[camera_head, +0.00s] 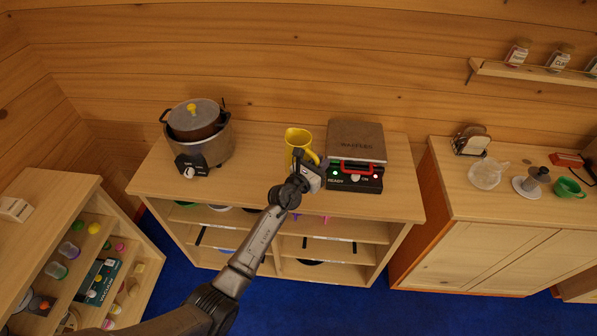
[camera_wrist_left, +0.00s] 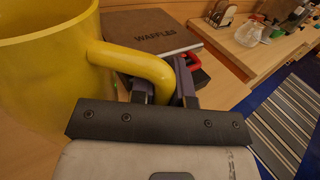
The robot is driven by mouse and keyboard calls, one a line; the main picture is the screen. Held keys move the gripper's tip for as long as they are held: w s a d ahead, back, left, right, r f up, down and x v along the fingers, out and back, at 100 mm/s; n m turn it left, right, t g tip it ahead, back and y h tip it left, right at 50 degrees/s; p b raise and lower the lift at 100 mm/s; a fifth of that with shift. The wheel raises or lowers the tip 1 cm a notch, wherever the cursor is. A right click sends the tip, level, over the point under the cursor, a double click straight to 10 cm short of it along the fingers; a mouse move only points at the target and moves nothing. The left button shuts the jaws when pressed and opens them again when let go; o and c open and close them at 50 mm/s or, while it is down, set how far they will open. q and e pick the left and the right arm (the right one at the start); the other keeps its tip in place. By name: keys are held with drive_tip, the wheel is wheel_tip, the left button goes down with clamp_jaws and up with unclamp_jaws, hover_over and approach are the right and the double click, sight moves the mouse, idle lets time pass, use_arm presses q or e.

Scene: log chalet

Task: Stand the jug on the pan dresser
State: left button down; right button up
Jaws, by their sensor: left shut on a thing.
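The yellow jug (camera_head: 297,139) is upright at the middle of the pan dresser (camera_head: 258,152), between the cooker and the waffle maker. I cannot tell whether its base touches the top. My left gripper (camera_head: 312,172) is shut on the jug's handle, on the jug's right side. In the left wrist view the jug (camera_wrist_left: 45,80) fills the left, and its handle runs between the fingers of the left gripper (camera_wrist_left: 165,92). The right gripper is not in view.
A steel cooker (camera_head: 203,140) with a lidded pot stands at the dresser's left. A waffle maker (camera_head: 356,150) stands close on the jug's right. The dresser top between cooker and jug is clear. A cabinet (camera_head: 480,225) with a glass teapot (camera_head: 488,174) stands farther right.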

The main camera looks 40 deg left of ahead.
use_arm(q)
drive_tip(key=a+f+b, duration=0.1)
drive_tip(key=a, duration=0.1)
drive_tip(key=a+f+b, duration=0.1)
drive_tip(key=a, duration=0.1)
drive_tip(key=a+f+b, duration=0.1)
drive_tip(key=shift+w+a+f, duration=0.2)
drive_tip(key=shift+a+f, duration=0.05)
drive_tip(key=shift+a, duration=0.15)
drive_tip(key=shift+a+f+b, duration=0.3)
drive_tip(key=shift+a+b, duration=0.2)
drive_tip(key=shift+a, duration=0.25)
wheel_tip(320, 180, down, 4)
drive_tip(key=b, duration=0.3)
drive_tip(key=shift+r, duration=0.1)
drive_tip(key=shift+f, duration=0.25)
drive_tip(key=c, duration=1.1)
unclamp_jaws()
drive_tip(key=shift+f, duration=0.1)
